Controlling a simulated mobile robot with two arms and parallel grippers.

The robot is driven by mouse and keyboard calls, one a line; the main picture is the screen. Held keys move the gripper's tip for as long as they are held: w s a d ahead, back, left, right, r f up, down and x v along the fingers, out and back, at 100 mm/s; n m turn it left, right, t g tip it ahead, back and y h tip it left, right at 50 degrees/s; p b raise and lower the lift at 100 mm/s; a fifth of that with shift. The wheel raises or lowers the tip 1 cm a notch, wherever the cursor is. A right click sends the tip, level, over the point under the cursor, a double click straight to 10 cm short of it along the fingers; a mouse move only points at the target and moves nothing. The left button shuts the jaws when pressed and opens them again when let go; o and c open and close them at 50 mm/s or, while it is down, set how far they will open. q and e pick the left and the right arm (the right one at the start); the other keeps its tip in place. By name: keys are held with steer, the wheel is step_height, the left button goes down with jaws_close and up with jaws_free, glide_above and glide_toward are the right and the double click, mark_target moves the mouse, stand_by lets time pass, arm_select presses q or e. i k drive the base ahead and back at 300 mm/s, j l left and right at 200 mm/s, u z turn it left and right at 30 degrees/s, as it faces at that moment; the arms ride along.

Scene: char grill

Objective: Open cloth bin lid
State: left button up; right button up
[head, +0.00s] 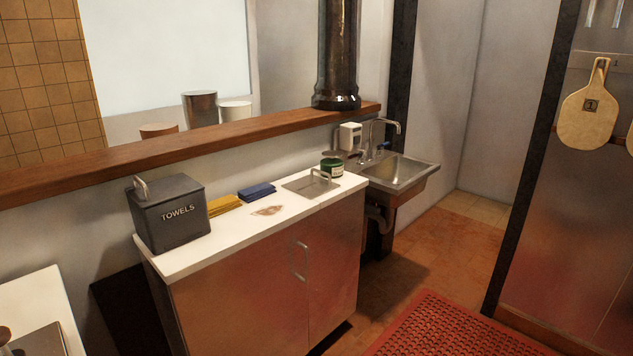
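A dark grey cloth bin (172,220) marked "TOWELS" stands at the left end of the white counter top (270,232). Its flat grey lid (172,190) lies shut on top, with a pale metal handle (140,187) at the lid's left side. The bin's inside is hidden. Neither of my grippers is in the head view.
Yellow cloths (224,205), blue cloths (257,192), a metal plate with a handle (311,184) and a green tin (332,168) lie right of the bin. A wooden ledge (200,138) runs behind. A sink (400,172) stands right; open floor and a red mat (450,325) lie in front.

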mark_target(311, 186)
steer(key=i+l+u, duration=0.1)
steer(key=i+l, duration=0.2)
steer(key=l, duration=0.15)
steer(key=i+l+u, duration=0.1)
steer(key=i+l, duration=0.2)
steer(key=l, duration=0.15)
